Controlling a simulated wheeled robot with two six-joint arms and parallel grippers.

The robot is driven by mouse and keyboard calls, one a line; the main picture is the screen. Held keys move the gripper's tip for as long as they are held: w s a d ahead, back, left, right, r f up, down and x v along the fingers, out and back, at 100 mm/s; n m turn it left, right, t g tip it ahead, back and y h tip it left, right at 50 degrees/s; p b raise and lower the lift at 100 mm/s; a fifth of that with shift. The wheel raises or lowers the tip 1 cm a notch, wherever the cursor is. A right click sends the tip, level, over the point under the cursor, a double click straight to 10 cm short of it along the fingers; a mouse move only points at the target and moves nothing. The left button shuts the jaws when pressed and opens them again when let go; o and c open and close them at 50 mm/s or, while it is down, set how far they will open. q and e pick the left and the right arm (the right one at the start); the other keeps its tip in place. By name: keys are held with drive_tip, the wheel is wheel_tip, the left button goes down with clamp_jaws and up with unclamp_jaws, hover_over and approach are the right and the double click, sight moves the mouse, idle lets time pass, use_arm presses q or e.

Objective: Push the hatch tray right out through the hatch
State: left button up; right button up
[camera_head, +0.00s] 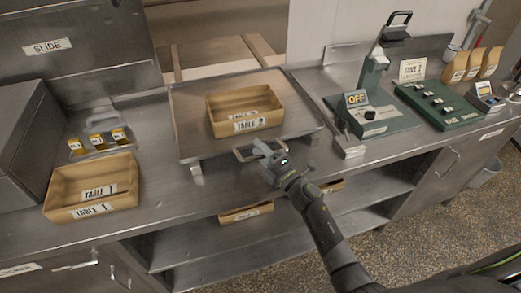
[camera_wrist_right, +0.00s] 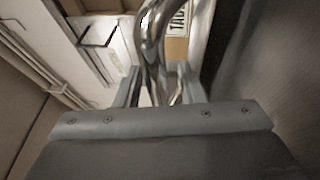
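The hatch tray (camera_head: 185,122) is a wide, shallow metal tray on the counter in front of the wall opening (camera_head: 218,53). It bears a tan box (camera_head: 215,115) with TABLE 2 labels. A metal bar handle (camera_head: 241,154) sticks out from its front edge; it also shows in the right wrist view (camera_wrist_right: 152,45). My right gripper (camera_head: 264,152) is at the right part of this handle. In the right wrist view the gripper's fingers (camera_wrist_right: 160,88) stand close on both sides of the shiny bar and appear shut on it. My left gripper is not in view.
A TABLE 1 box (camera_head: 92,188) stands on the counter at left, near several small jars (camera_head: 99,140). A green press (camera_head: 371,113) marked OFF and a green switch tray (camera_head: 441,105) stand at right. Shelves (camera_head: 215,252) lie below the counter.

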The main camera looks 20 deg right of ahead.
drive_tip(key=shift+c, duration=0.4)
clamp_jaws()
